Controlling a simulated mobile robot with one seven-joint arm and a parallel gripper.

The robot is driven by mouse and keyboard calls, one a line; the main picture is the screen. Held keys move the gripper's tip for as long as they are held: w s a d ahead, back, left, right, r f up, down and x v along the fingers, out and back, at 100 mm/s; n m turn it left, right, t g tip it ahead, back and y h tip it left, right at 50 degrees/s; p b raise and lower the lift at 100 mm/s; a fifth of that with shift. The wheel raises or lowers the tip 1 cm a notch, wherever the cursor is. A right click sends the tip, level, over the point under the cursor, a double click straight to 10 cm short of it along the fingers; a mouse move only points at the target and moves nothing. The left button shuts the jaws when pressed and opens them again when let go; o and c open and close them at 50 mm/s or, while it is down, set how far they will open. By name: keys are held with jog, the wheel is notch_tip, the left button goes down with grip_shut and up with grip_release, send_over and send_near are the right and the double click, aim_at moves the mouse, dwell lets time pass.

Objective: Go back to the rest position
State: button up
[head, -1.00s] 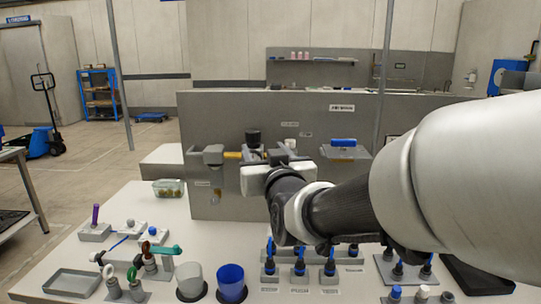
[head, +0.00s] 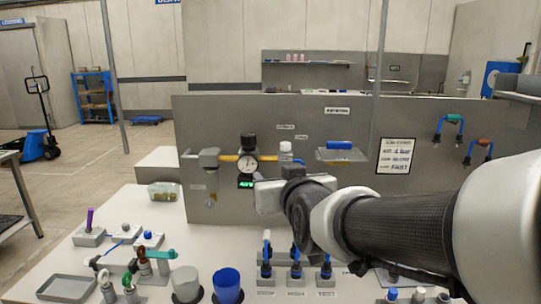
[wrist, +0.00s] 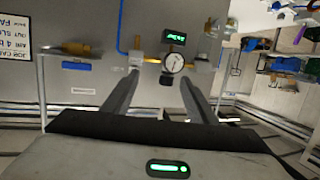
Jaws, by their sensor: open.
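My gripper (head: 268,196) is at the middle of the head view, in front of the grey panel (head: 225,120); its fingers are mostly hidden there. In the wrist view its two fingers (wrist: 160,82) are spread apart with nothing between them. They point toward the panel's round gauge (wrist: 173,61), which looks beyond the fingertips. The gauge also shows in the head view (head: 247,164), just above and left of my gripper, with a green lit display under it.
Below the panel, a white table carries a grey cup (head: 186,283), a blue cup (head: 227,284), a shallow grey tray (head: 67,288) and several upright blue-topped parts. A job card (head: 397,156) and hanging hooks are on the panel's right. Open floor lies at left.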

jog(key=s+d+f+m+g+h, duration=0.1)
jog(key=s+d+f+g, duration=0.25)
jog(key=s, duration=0.45)
jog(key=s+d+f+m+g+h, duration=0.1)
jog(key=s+d+f+g, duration=0.2)
jog(key=s+d, duration=0.3)
jog(key=s+d+f+m+g+h, duration=0.1)
jog(key=s+d+f+g, duration=0.25)
jog(key=s, duration=0.55)
notch_tip(320, 180, up, 19)
jog(key=p, duration=1.9)
jog(key=shift+w+a+t, duration=0.15)
jog(key=shift+t, duration=0.25)
